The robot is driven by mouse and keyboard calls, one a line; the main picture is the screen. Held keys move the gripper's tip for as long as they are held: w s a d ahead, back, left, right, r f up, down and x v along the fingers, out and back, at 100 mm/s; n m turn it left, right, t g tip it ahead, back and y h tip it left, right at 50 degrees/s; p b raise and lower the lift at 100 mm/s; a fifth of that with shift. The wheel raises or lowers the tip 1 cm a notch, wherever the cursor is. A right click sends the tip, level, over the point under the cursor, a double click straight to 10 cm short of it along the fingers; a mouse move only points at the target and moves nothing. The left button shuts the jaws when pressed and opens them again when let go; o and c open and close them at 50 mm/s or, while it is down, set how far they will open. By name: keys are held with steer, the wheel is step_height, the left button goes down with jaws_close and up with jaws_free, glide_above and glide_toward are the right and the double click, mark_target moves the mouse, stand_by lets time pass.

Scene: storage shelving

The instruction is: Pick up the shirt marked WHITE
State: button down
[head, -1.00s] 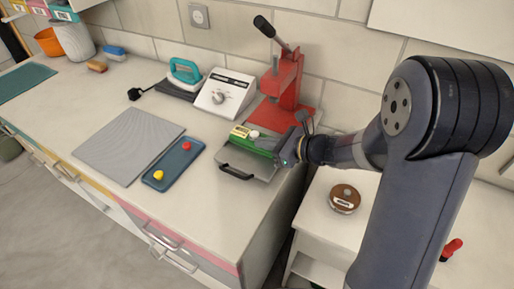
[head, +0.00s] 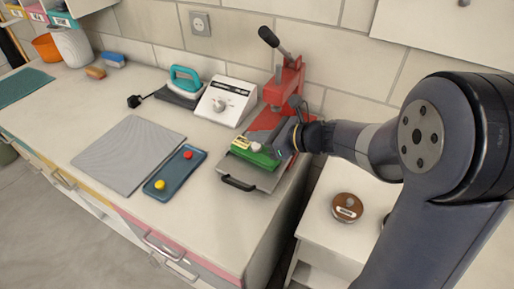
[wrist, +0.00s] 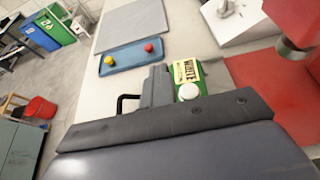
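A green item (head: 262,158) with a pale label and a white round knob lies over the grey plate (head: 236,171) of a red press. In the wrist view the label on the green item (wrist: 190,78) reads WHITE; its shape does not clearly read as a shirt. My gripper (head: 286,142) is at its right end, touching or very close.
The red press (head: 285,85) with its lever stands just behind. A control box (head: 226,98) and iron (head: 185,82) stand behind. A brown tin (head: 347,207) sits on the lower right cabinet.

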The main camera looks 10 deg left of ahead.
steer(key=shift+w+d+r, duration=0.15)
steer(key=shift+d+r, duration=0.1)
steer(key=shift+r, duration=0.6)
steer(key=shift+c, duration=2.2)
jaws_free()
steer(key=shift+d, duration=0.1)
